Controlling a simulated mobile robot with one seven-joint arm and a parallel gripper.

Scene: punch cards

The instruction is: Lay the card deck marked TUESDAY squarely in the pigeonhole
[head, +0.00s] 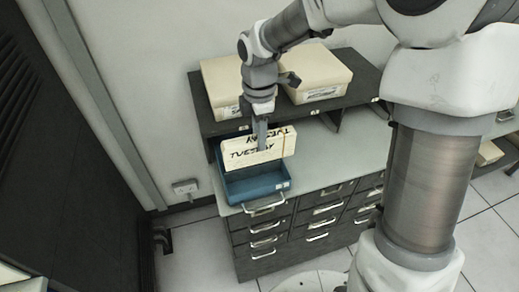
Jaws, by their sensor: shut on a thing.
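In the head view, the cream card deck marked TUESDAY (240,158) is held tilted up on edge, its lettering upside down in the picture. My gripper (262,143) points down and is shut on this deck. The deck is above or partly within the back of an open blue tray (258,193); I cannot tell whether it touches the tray. The dark pigeonhole rack (355,92) is just behind, with compartments opening toward the front. The deck and my gripper hide part of its left compartment.
Two cream boxes (318,72) sit on top of the rack. The grey cabinet top (345,160) is clear to the right of the tray, with drawers and handles below. A wall stands behind, and a dark cabinet (60,150) at the left.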

